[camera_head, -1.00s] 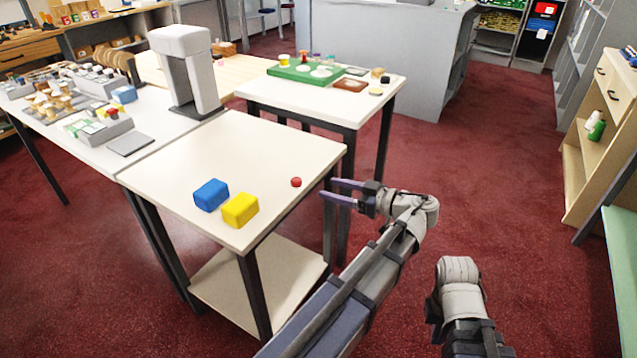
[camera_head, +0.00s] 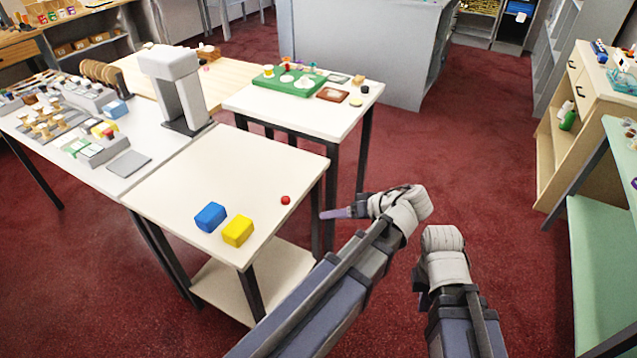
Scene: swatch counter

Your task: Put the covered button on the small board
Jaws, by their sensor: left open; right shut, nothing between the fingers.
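A small round red piece (camera_head: 285,200), which looks like the button, lies on the near cream table (camera_head: 240,160), close to its right edge. I cannot make out any covering on it. A small brown board (camera_head: 332,94) lies on the white table behind, right of a larger green board (camera_head: 283,84). My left gripper (camera_head: 334,213) is just off the near table's right edge, right of the red piece and apart from it. Its fingers are seen edge-on, open and empty. My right arm shows at the lower right; its fingers are hidden.
A blue block (camera_head: 210,217) and a yellow block (camera_head: 238,231) stand near the cream table's front. A grey stand (camera_head: 178,90) rises at its back left. Small round pieces lie beside the brown board.

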